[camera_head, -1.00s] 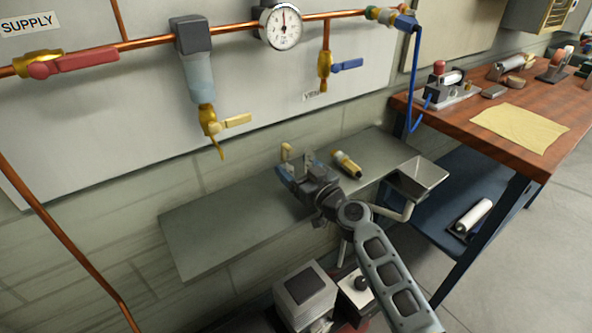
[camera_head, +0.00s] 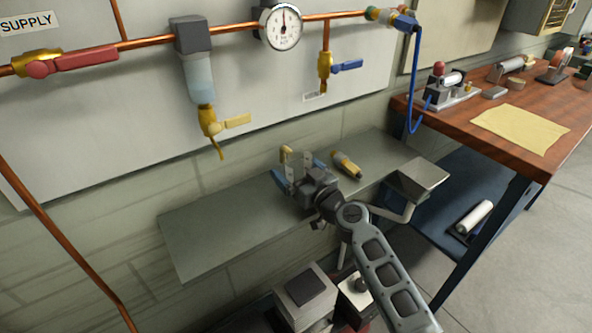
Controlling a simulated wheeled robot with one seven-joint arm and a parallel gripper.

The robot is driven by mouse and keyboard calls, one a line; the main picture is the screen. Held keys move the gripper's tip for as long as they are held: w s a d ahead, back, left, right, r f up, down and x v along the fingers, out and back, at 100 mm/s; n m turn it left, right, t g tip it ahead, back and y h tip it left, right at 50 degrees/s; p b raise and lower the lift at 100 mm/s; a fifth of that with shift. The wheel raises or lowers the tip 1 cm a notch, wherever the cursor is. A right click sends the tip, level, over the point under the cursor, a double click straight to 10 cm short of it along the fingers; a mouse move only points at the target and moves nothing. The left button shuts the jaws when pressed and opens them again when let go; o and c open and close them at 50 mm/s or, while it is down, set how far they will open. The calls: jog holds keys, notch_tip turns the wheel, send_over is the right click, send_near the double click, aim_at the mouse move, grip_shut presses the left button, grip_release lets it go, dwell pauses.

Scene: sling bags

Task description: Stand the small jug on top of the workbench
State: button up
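My gripper (camera_head: 296,172) is over the grey wall shelf (camera_head: 215,232), its grey fingers with blue sides pointing toward the wall. The fingers look spread apart. A small cream-coloured piece (camera_head: 286,154) shows just beyond the fingertips; it may be part of the small jug, but my gripper hides much of that spot. I cannot tell whether the fingers touch it. No other jug can be clearly made out. The workbench (camera_head: 545,166), with a red-brown wooden top and dark legs, stands at the right.
A yellow-and-dark cylinder (camera_head: 346,164) lies on the shelf right of my gripper. Copper pipes and valves line the wall.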

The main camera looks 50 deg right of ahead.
jog(key=shift+r, duration=0.15)
jog(key=b+v, duration=0.3)
jog(key=v, duration=0.9)
jog(key=s+a+f+g+y, duration=0.1)
jog(key=s+a+f, duration=0.1)
jog(key=s+a, duration=0.45)
jog(key=s+a+f+g, duration=0.1)
jog(key=s+a+f, duration=0.2)
jog(key=s+a, duration=0.35)
jog(key=s+a+r+n+y, duration=0.1)
jog(key=s+a+r+y, duration=0.1)
jog(key=s+a+r, duration=0.2)
jog(key=s+a+r+n+y, duration=0.2)
jog(key=s+a+r, duration=0.2)
jog(key=s, duration=0.6)
jog(key=shift+s+a+r+g, duration=0.2)
jog(key=shift+a+r+g, duration=0.1)
jog(key=shift+a, duration=0.45)
